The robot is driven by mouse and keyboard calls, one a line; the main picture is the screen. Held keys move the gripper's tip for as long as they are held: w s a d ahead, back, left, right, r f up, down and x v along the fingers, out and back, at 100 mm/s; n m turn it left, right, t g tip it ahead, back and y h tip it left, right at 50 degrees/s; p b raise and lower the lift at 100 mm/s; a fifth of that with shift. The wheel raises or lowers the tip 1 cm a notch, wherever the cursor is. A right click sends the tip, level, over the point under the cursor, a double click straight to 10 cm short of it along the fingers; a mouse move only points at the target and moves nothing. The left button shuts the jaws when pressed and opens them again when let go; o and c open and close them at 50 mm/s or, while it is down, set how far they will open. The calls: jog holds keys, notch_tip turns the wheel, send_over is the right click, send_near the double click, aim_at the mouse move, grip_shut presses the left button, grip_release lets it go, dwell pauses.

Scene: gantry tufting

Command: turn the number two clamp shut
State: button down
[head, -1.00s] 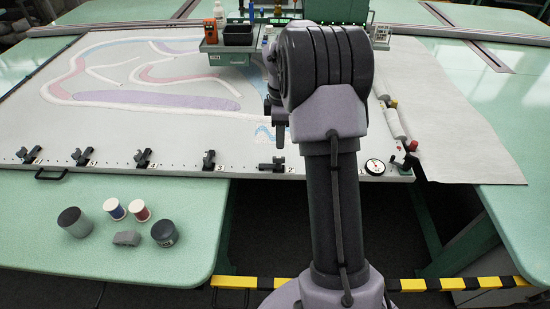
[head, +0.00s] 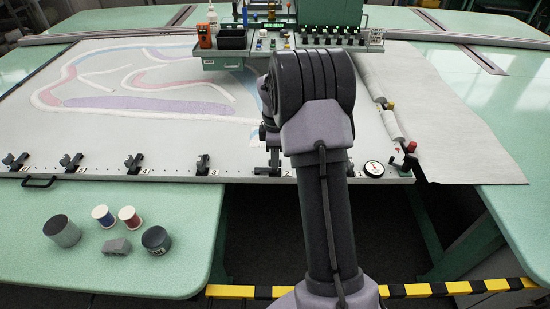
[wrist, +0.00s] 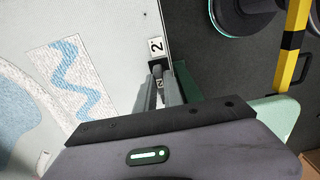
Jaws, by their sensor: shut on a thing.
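The number two clamp (wrist: 159,83) is a small black clamp on the front edge of the pale frame (head: 240,176). Its white "2" label (wrist: 156,46) shows just beyond my fingertips in the wrist view, and also in the head view (head: 287,173). My gripper (wrist: 158,78) is shut on the clamp's lever, with one grey finger on each side. In the head view my gripper (head: 272,163) reaches down onto the clamp and largely covers it, so the lever's exact angle is hard to tell.
Similar clamps, such as number three (head: 203,164), stand along the frame edge to the left. A round gauge (head: 373,169) and a red-topped knob (head: 411,147) are at the right corner. Spools and cups (head: 155,240) stand on the green table (head: 120,275).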

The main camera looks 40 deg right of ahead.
jog(key=shift+m+p, duration=0.3)
jog(key=m+p, duration=0.2)
jog(key=shift+r+m, duration=0.15)
jog(key=shift+m, duration=0.25)
jog(key=m+p, duration=0.1)
jog(key=m, duration=0.4)
jog(key=shift+m+p, duration=0.3)
jog(key=shift+p, duration=0.1)
jog(key=m, duration=0.4)
jog(key=shift+p, duration=0.3)
jog(key=shift+m, duration=2.4)
jog(key=c, duration=1.5)
grip_release()
jog(key=shift+o, duration=0.2)
